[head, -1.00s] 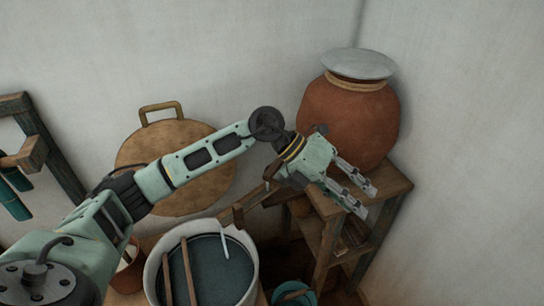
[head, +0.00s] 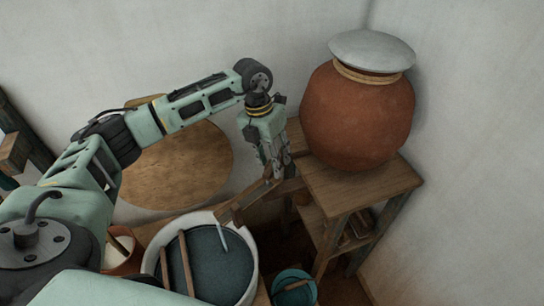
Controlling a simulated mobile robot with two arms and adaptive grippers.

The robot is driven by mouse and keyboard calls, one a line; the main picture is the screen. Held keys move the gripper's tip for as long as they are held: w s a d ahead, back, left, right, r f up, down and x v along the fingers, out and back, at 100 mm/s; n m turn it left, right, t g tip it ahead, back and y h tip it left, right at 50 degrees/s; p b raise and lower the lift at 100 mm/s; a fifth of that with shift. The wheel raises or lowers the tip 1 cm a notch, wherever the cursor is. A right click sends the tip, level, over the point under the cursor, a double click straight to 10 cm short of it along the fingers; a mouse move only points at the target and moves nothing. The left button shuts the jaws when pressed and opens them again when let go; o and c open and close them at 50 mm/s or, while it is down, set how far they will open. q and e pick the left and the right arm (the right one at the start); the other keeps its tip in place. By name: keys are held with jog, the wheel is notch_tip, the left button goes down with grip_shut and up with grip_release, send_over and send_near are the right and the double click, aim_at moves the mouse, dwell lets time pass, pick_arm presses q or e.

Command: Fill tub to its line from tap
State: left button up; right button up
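A white-rimmed tub (head: 152,262) stands at the bottom centre with dark blue liquid inside. A wooden spout-like piece (head: 246,200), perhaps the tap, slopes from the stool side towards the tub's rim. My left gripper (head: 277,174) points down at the upper end of this wooden piece, left of the clay pot. Its fingers look close together; whether they touch or hold the wood is unclear. My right gripper is not in view.
A large clay pot (head: 355,118) with a grey lid (head: 372,50) stands on a wooden stand (head: 385,182). A round wooden board (head: 180,165) leans on the wall. A small teal pail (head: 293,283) is right of the tub. A brown pot (head: 122,262) is left of it.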

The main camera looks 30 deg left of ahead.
pick_arm(q)
jog(key=shift+d+f, duration=0.1)
jog(key=shift+f, duration=0.25)
jog(key=shift+s+d+r, duration=0.1)
jog(key=shift+s+d, duration=0.05)
grip_shut()
